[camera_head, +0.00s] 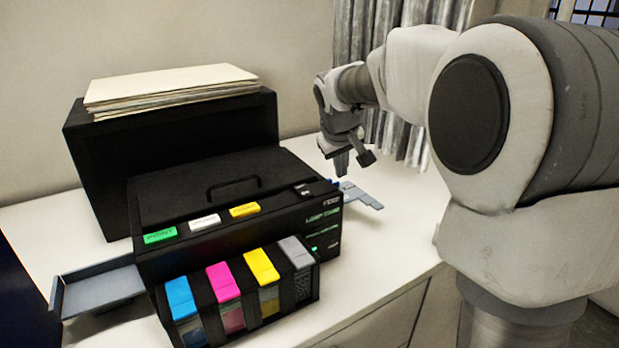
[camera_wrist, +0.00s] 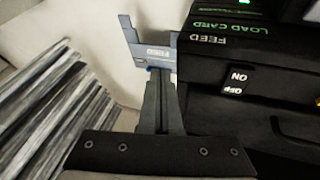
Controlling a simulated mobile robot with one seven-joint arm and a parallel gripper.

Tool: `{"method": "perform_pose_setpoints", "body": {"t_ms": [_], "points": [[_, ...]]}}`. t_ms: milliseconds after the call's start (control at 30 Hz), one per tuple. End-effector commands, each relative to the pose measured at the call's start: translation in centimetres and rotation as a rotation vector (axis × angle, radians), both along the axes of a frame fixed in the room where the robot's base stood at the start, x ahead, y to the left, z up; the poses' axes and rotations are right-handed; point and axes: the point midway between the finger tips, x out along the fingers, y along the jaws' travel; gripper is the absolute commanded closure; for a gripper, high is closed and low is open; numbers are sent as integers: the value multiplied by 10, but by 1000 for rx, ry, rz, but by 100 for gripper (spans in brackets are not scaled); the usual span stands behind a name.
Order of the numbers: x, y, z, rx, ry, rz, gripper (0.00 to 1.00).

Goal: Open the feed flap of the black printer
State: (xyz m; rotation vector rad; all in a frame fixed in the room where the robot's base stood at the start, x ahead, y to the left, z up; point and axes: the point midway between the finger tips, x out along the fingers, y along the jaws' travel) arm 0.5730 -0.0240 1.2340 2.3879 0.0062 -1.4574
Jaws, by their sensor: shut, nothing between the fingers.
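The black printer (camera_head: 230,205) stands on the white table, with a handle on its lid and green lettering on its right front. Its corner in the wrist view (camera_wrist: 245,45) carries the words "LOAD CARD FEED" and an ON/OFF switch. A grey-blue flap-like piece (camera_head: 362,196) sticks out at the printer's right side; it also shows in the wrist view (camera_wrist: 140,52) with a small label. I cannot tell whether this is the feed flap. My gripper (camera_head: 351,164) is shut and empty, above and behind that piece. In the wrist view its fingers (camera_wrist: 159,78) point toward the piece; contact is unclear.
A black box topped with paper sheets (camera_head: 170,90) stands behind the printer. Colour ink tanks (camera_head: 245,295) sit along its front, and a grey tray (camera_head: 100,285) juts out left. Grey curtains (camera_head: 405,130) hang behind my arm. The table right of the printer is mostly clear.

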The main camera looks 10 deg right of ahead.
Motion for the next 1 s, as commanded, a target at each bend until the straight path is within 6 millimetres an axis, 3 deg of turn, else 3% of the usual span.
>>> {"method": "perform_pose_setpoints", "body": {"t_ms": [300,500,700,1000], "points": [[-9,24,-8,-136,-58,5,100],[-24,61,-1,-139,-59,5,100],[-43,70,30,-137,-60,1,100],[-59,74,47,-134,-56,-2,100]]}}
